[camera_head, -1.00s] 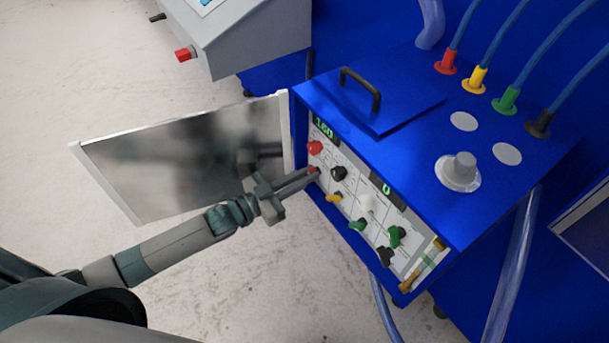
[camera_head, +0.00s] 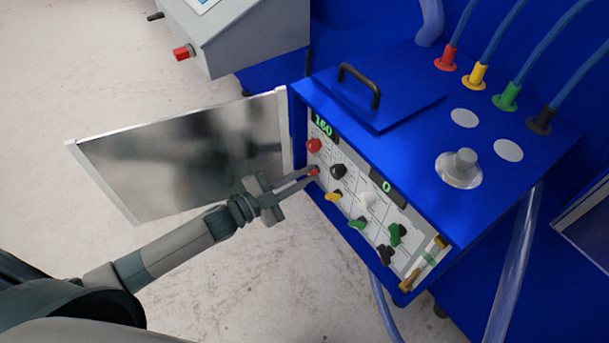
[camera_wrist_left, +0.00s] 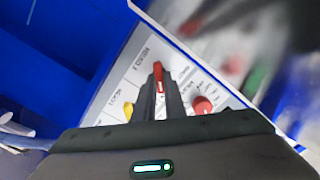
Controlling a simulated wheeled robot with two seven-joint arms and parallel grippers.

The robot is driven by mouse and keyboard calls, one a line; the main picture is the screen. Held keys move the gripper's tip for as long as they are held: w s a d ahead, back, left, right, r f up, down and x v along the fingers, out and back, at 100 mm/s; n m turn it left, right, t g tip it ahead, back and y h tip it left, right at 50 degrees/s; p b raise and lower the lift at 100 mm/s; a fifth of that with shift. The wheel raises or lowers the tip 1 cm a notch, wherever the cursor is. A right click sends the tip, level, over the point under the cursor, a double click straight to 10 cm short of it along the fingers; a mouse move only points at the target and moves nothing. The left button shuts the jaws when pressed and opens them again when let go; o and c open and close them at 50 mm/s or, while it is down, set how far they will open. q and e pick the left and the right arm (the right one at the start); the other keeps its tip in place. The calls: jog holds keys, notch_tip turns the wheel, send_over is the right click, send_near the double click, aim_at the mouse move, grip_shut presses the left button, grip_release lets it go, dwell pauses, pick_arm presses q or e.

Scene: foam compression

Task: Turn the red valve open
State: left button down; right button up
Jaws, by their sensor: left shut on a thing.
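The red valve (camera_head: 314,172) is a small red lever on the white control panel of the blue cabinet, below a round red knob (camera_head: 314,146). My left gripper (camera_head: 313,171) reaches it from the left, with its fingers closed on the lever. In the left wrist view, the red valve (camera_wrist_left: 158,75) shows between the tips of the two dark fingers (camera_wrist_left: 160,88). The fingers hide part of the valve, so its exact angle is hard to tell. The round red knob also shows in the wrist view (camera_wrist_left: 203,105), right of the fingers. My right gripper is out of view.
The open cabinet door (camera_head: 190,155) stands left of the panel, behind my left arm. A yellow valve (camera_head: 333,195), a black knob (camera_head: 339,171) and green valves (camera_head: 357,223) sit close by. The display (camera_head: 323,127) reads 160. Clear floor lies below.

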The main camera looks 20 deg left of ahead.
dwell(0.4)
pick_arm(q)
jog(key=c, duration=1.8)
grip_release()
jog(key=shift+s+a+f, duration=0.1)
jog(key=shift+s, duration=0.05)
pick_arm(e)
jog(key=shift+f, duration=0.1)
